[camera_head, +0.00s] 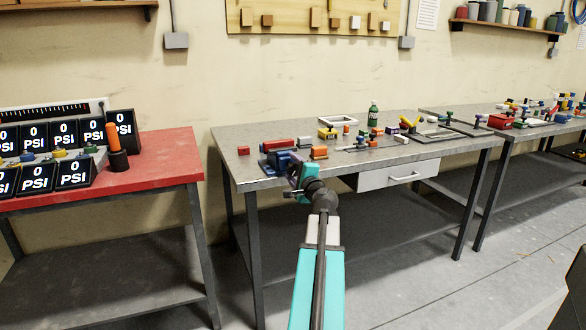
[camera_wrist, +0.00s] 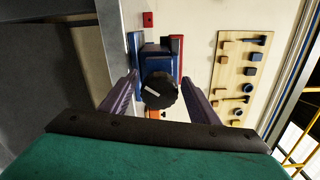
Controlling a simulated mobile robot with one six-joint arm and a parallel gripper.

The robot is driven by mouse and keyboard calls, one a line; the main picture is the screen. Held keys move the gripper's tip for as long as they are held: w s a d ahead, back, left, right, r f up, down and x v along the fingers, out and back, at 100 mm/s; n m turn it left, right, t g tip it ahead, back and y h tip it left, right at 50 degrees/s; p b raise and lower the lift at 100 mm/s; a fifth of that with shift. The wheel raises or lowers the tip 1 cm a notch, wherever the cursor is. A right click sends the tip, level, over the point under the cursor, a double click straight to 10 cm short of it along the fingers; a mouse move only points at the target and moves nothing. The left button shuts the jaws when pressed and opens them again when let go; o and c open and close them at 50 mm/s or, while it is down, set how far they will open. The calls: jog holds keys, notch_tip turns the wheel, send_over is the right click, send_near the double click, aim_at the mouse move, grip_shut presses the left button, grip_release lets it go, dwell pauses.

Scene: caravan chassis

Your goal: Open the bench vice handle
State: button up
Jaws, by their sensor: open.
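The blue bench vice (camera_head: 280,160) is at the near left corner of the middle grey workbench (camera_head: 225,134), partly hidden behind my gripper (camera_head: 296,178) in the head view. In the wrist view the vice body (camera_wrist: 151,52) is in front of me. Its handle, a dark round knob (camera_wrist: 159,92) with a pale bar mark, faces the camera. My gripper (camera_wrist: 160,84) is open, with one dark purple finger on each side of the knob. Gaps show between the fingers and the knob; I cannot tell how deep the fingertips reach past it.
A red block (camera_head: 243,150) and an orange block (camera_head: 319,152) sit near the vice. Several small tools and a green bottle (camera_head: 373,114) stand farther along the bench. A drawer (camera_head: 398,174) is below the top. A red table (camera_head: 165,155) with PSI displays stands left.

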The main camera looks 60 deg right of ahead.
aim_at(295, 171)
jog(key=v, duration=0.8)
jog(key=b+v, duration=0.3)
jog(key=b, duration=0.3)
jog(key=shift+s+f, duration=0.1)
jog(key=shift+s, duration=0.05)
jog(key=s+a+b, duration=0.1)
jog(key=b, duration=0.2)
jog(key=shift+b, duration=0.4)
jog(key=shift+s+a+b, duration=0.15)
jog(key=shift+s+b, duration=0.1)
jog(key=shift+b, duration=0.55)
jog(key=shift+s+a, duration=0.1)
jog(key=shift+s, duration=0.05)
